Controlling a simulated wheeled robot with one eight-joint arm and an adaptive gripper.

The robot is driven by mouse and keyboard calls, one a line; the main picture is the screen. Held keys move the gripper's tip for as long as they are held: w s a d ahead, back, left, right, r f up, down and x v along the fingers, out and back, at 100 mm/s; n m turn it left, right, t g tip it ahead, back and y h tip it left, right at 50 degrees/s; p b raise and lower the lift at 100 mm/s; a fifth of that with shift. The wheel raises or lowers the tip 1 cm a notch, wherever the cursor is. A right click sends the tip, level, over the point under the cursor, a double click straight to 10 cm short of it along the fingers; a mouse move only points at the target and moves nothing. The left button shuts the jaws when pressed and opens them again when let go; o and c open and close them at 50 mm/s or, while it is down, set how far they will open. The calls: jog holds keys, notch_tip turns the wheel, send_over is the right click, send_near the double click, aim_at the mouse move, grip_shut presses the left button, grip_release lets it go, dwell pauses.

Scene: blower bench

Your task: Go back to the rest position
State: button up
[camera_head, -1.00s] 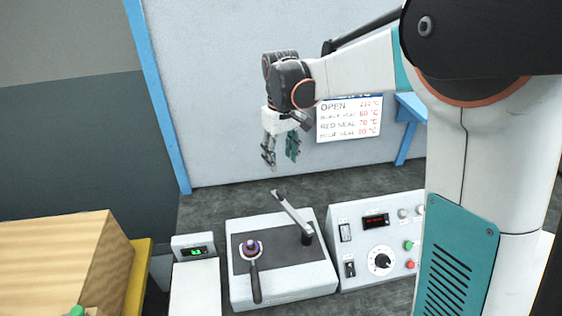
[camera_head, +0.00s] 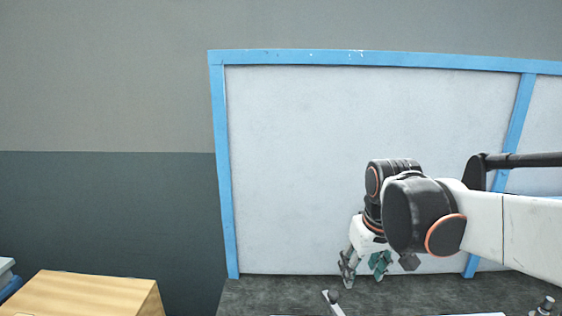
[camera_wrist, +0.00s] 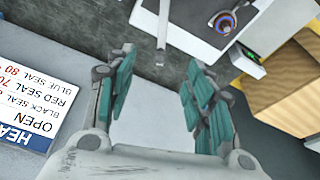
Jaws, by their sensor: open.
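My gripper (camera_head: 364,268) hangs low in front of the white panel in the head view, fingers pointing down. In the wrist view my gripper (camera_wrist: 160,75) has its teal-padded fingers spread apart with nothing between them. Beyond the fingertips the wrist view shows the lever (camera_wrist: 163,25) of the bench device and the round part with a blue and orange ring (camera_wrist: 224,22) on its dark plate. In the head view only the lever's tip (camera_head: 333,297) shows at the bottom edge; the rest of the device is out of frame there.
The white panel (camera_head: 300,150) has a blue frame (camera_head: 218,160). A wooden box (camera_head: 85,293) stands at the lower left and shows in the wrist view (camera_wrist: 280,85). The heat-setting sign (camera_wrist: 40,105) is at the wrist view's left. A small display with green digits (camera_wrist: 247,62) stands near the device.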

jog(key=s+d+f+m+t+b, duration=0.1)
jog(key=s+f+t, duration=0.1)
jog(key=s, duration=0.5)
jog(key=s+d+f+m+t, duration=0.1)
jog(key=s+f+t, duration=0.1)
jog(key=s, duration=0.5)
jog(key=shift+s+d+b, duration=0.25)
jog(key=shift+b, duration=0.1)
